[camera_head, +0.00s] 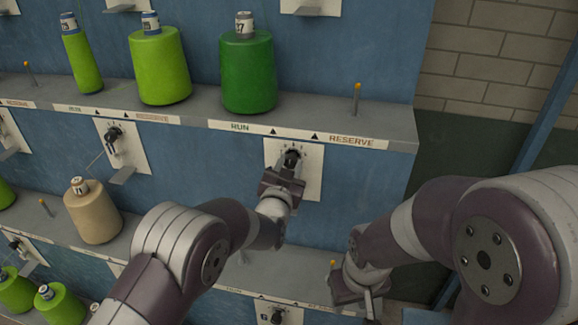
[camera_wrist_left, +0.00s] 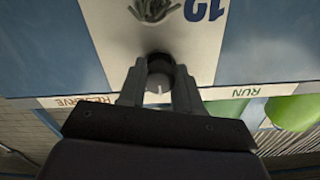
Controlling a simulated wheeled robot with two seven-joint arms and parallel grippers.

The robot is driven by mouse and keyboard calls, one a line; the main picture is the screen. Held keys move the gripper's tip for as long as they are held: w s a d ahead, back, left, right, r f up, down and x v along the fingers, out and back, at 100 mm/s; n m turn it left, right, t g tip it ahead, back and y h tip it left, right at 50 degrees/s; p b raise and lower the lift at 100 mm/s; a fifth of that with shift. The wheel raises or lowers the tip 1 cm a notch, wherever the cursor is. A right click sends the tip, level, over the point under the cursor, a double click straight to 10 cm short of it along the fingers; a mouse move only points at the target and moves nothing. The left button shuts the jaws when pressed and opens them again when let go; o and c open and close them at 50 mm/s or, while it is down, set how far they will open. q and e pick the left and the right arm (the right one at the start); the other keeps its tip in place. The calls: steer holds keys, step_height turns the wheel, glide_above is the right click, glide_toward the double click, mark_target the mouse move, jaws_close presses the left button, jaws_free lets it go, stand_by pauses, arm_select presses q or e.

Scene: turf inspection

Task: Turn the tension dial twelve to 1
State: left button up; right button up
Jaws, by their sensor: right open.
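The tension dial twelve (camera_head: 292,157) is a dark knob on a white plate under the RUN and RESERVE labels in the head view. In the left wrist view the dial (camera_wrist_left: 160,68) shows a pale pointer line, and an upside-down 12 is on the plate (camera_wrist_left: 203,35). My left gripper (camera_head: 287,172) is at the plate, and its fingers (camera_wrist_left: 159,90) lie on both sides of the knob with no clear gap, shut on it. The fingers hide part of the dial and its scale. My right gripper (camera_head: 357,287) is open and empty, lower right, near the lower shelf.
Above the dial, a grey shelf (camera_head: 398,121) holds a dark green cone (camera_head: 248,75), lime cones (camera_head: 160,68) and an orange-tipped peg (camera_head: 357,98). Another dial plate (camera_head: 122,146) is to the left, and a beige cone (camera_head: 92,213) stands below it. The brick wall (camera_head: 490,60) is at right.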

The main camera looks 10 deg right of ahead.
arm_select(q)
steer(key=shift+f+n+b, duration=0.2)
steer(key=shift+n+b, duration=0.2)
steer(key=shift+b, duration=0.35)
steer(key=n+b, duration=1.1)
steer(key=b, duration=0.7)
steer(key=shift+d+f+n, duration=0.1)
steer(key=shift+d+n, duration=0.05)
steer(key=shift+n, duration=0.25)
steer(key=shift+s+r+n+b, duration=0.1)
steer(key=shift+r+n+b, duration=0.05)
steer(key=shift+n+b, duration=0.7)
steer(key=shift+r+n+b, duration=0.15)
steer(key=shift+n+b, duration=0.55)
steer(key=shift+n, duration=0.25)
steer(key=o, duration=1)
steer(key=shift+o, duration=0.2)
steer(key=shift+r, duration=0.1)
